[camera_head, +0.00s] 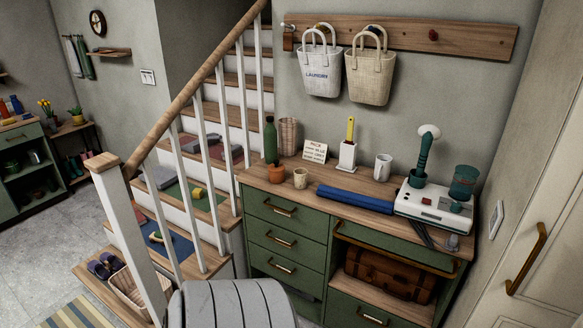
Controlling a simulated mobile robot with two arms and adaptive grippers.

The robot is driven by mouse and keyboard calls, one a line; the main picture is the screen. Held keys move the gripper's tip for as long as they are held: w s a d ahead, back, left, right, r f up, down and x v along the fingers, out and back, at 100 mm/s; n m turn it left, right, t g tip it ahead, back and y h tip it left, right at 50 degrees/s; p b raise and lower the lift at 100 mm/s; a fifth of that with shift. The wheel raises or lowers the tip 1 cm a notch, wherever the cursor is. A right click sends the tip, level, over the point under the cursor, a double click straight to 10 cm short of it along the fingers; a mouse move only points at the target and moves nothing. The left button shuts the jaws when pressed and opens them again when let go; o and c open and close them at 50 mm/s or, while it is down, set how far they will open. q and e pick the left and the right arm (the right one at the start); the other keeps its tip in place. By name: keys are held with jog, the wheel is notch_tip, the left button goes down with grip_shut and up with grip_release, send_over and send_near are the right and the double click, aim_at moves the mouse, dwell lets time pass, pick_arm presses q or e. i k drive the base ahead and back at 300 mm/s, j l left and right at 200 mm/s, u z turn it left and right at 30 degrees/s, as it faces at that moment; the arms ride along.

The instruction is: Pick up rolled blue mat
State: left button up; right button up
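The rolled blue mat (355,199) lies lengthwise on the wooden top of the green cabinet (283,222), near its front edge. Its right end is close to the white box-shaped device (432,206); I cannot tell if they touch. A small cream cup (300,178) stands beyond its left end. The white holder (347,158) with a yellow-handled tool and a white mug (383,167) stand behind it. Neither of my grippers is in view, and nothing visible is holding the mat.
A green bottle (270,140), a terracotta pot (276,173) and a small sign (315,151) stand on the cabinet's left part. Two bags (370,77) hang above on a wooden rail. Stairs with a railing (185,102) rise at left; a door (545,250) is at right.

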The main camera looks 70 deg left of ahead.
aim_at(378, 205)
jog(key=i+u, duration=0.1)
jog(key=u, duration=0.3)
jog(key=i+u, duration=0.1)
jog(key=u, duration=0.3)
jog(key=i+l+u, duration=0.1)
jog(key=u, duration=0.3)
jog(key=l+u, duration=0.1)
jog(key=u, duration=0.3)
jog(key=i+l+u, duration=0.1)
jog(key=u, duration=0.3)
